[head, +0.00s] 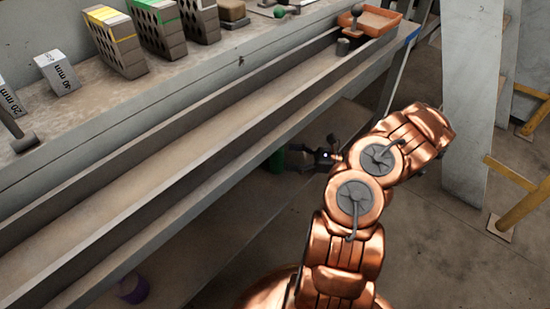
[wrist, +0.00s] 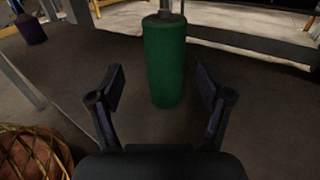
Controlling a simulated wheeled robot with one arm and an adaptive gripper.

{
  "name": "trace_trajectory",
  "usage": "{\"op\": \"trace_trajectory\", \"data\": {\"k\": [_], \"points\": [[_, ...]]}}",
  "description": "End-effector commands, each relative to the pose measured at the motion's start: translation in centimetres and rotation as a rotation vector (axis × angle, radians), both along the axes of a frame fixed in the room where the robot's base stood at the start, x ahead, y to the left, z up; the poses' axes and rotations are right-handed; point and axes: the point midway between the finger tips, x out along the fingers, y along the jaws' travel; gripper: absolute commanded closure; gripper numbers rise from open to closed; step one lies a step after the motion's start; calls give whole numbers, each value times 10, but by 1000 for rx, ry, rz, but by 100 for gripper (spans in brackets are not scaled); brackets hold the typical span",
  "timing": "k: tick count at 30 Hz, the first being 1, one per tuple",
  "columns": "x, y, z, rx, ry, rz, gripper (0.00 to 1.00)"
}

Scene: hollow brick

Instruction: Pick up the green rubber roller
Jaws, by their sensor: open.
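The green rubber roller (wrist: 165,62) stands upright on the floor in the wrist view, with a grey rod at its top. My gripper (wrist: 160,88) is open, with one dark finger on each side of the roller's lower part in the picture. The roller looks to be ahead of the fingers, and I see no contact. In the head view, my gripper (head: 312,157) is low beside the bench, and a bit of the green roller (head: 277,161) shows at its left. Most of the roller is hidden there by the bench edge.
The long bench (head: 215,122) with a trough runs diagonally, close to my arm. Hollow bricks (head: 118,42) and an orange tray (head: 388,27) are on it. A purple roller (wrist: 31,29) stands at far left in the wrist view. A wicker basket (wrist: 30,155) is at lower left.

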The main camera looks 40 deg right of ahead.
Motion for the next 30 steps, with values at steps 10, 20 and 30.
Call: {"op": "trace_trajectory", "data": {"k": [10, 20, 30], "points": [[33, 27, 5, 1, -4, 6, 22], [42, 35, 6, -1, -1, 2, 22], [42, 35, 6, -1, -1, 3, 49]]}}
